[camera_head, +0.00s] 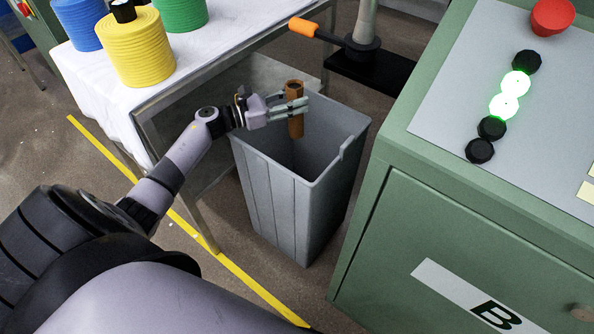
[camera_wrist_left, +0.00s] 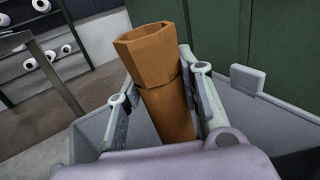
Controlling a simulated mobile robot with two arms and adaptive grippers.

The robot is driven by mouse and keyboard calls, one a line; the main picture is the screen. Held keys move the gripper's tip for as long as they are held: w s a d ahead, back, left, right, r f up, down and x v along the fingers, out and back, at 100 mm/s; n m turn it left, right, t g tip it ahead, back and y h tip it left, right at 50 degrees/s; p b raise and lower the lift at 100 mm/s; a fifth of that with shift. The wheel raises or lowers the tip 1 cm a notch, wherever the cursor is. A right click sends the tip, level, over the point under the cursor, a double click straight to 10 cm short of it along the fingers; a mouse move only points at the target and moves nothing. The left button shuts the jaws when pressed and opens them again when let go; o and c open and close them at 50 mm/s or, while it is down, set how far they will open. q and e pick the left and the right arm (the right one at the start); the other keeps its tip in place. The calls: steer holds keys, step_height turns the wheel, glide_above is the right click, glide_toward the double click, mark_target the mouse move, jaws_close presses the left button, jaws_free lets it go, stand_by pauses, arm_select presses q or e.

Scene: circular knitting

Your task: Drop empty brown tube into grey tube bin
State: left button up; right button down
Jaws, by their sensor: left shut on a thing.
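The empty brown tube (camera_head: 295,124) is upright, slightly tilted, over the open mouth of the grey tube bin (camera_head: 270,190). My left gripper (camera_head: 294,108) is shut on the tube, with a finger on either side of it. In the left wrist view the tube (camera_wrist_left: 165,90) stands between the two fingers, its hollow top end facing up. The bin's rim (camera_wrist_left: 275,108) shows around and below it there. The bin's floor is hidden in the head view. My right gripper is in neither view.
A table with a white cloth (camera_head: 190,60) holds yellow (camera_head: 137,48), blue and green yarn cones, left of the bin. A green machine cabinet (camera_head: 440,235) with buttons stands close on the right. A post with an orange handle (camera_head: 303,27) is behind the bin.

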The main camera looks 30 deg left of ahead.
arm_select(q)
steer(key=o, duration=1.2)
steer(key=v, duration=0.7)
steer(key=shift+s+a, duration=0.1)
steer(key=shift+s, duration=0.15)
